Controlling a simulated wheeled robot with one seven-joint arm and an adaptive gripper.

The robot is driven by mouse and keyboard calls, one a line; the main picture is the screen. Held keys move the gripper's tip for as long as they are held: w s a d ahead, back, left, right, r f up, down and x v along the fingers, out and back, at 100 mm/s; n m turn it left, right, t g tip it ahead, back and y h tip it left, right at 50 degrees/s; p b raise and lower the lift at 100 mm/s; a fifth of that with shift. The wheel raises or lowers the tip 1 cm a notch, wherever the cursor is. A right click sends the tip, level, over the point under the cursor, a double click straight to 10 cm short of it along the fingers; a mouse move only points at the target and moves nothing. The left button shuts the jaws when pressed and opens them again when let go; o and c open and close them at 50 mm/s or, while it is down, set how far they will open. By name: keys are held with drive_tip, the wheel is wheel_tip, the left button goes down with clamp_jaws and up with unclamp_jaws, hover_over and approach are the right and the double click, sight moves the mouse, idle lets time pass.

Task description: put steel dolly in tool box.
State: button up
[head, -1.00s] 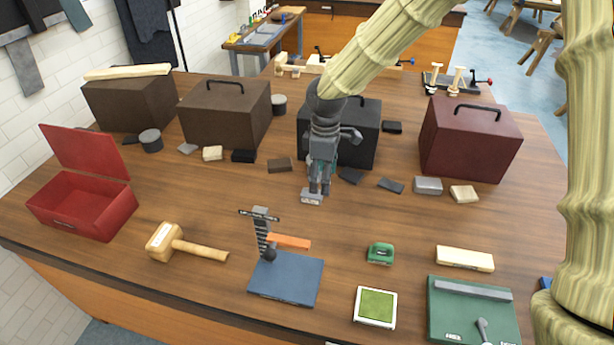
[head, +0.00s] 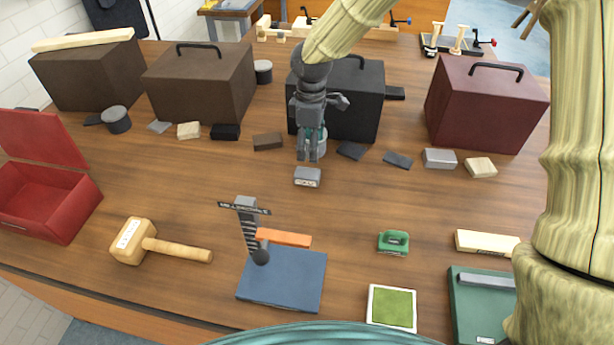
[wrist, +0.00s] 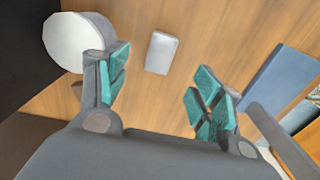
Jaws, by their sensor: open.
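A small grey metal block, which looks like the steel dolly (head: 307,177), lies on the bench near its middle. It also shows in the wrist view (wrist: 161,53), beyond and between the fingertips. My gripper (head: 310,157) is just behind the block in the head view, pointing down. Its teal-padded fingers (wrist: 157,95) are wide apart with nothing between them. The red tool box (head: 45,205) stands at the far left with its lid up. Its visible inside looks empty.
A similar silver block (head: 440,158) lies to the right. A pale round can (wrist: 75,42) is close to one finger. A black case (head: 355,100) stands behind my gripper. A mallet (head: 160,243) and a blue-based stand (head: 285,278) are in front. Bench between block and tool box is mostly clear.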

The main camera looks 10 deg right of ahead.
sight(307, 171)
drive_tip(key=shift+s+f, duration=0.2)
drive_tip(key=shift+f, duration=0.05)
drive_tip(key=f, duration=0.2)
drive_tip(key=f+p, duration=0.1)
drive_tip(key=shift+w+a+f, duration=0.2)
drive_tip(key=shift+w+f, duration=0.05)
drive_tip(key=shift+s+f, duration=0.15)
drive_tip(key=shift+f, duration=0.45)
drive_tip(key=shift+a+f+p, duration=0.15)
drive_tip(key=shift+f+p, duration=0.85)
drive_tip(key=shift+f, duration=0.2)
drive_tip(key=shift+f+p, duration=0.45)
drive_tip(key=shift+f, duration=1)
clamp_jaws()
